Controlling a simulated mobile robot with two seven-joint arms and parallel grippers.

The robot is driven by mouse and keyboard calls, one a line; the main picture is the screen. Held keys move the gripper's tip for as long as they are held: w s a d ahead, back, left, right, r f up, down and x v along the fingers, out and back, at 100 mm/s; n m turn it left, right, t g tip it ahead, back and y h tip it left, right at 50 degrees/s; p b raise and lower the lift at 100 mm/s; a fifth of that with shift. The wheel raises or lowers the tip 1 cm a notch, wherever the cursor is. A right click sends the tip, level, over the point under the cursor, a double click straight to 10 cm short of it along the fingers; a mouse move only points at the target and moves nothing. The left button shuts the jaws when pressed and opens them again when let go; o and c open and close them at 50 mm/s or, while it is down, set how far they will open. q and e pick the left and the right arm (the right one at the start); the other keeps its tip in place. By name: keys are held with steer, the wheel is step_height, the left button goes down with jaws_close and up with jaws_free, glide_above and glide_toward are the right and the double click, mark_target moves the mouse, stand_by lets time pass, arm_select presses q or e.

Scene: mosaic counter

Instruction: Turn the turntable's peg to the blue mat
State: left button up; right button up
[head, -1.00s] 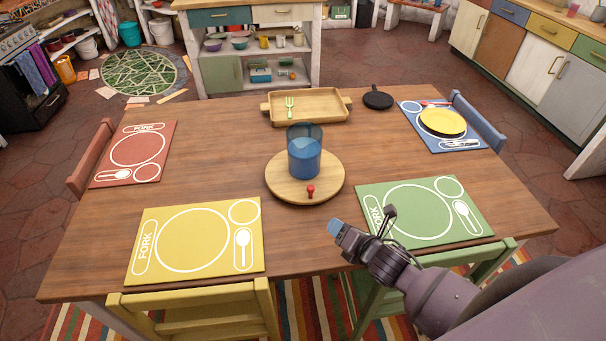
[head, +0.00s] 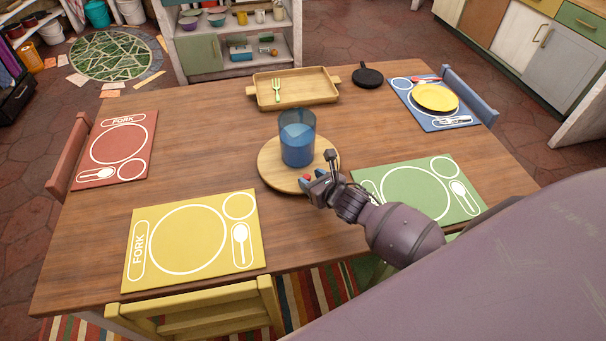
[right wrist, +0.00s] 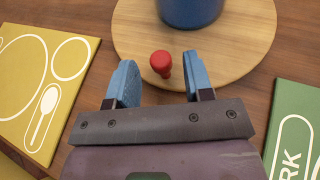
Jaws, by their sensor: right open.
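The round wooden turntable (head: 268,168) lies in the middle of the table with a blue see-through cup (head: 297,140) standing on it. Its red peg (right wrist: 161,63) stands near the rim on the side towards me; in the head view only a bit of red shows beside my gripper. My right gripper (head: 308,183) is at the turntable's near rim. In the right wrist view its two blue fingers (right wrist: 158,82) are apart, with the peg just ahead of and between the tips, not clasped. The blue mat (head: 440,116) is at the far right. My left gripper is not in view.
The blue mat bears a yellow plate (head: 436,97) and cutlery. A green mat (head: 415,200) lies under my right forearm, a yellow mat (head: 190,240) at near left, a red mat (head: 118,148) at far left. A wooden tray (head: 310,88) with a green fork and a black pan (head: 368,77) stand behind.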

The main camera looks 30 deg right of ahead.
steer(key=shift+x, duration=2.35)
jaws_close()
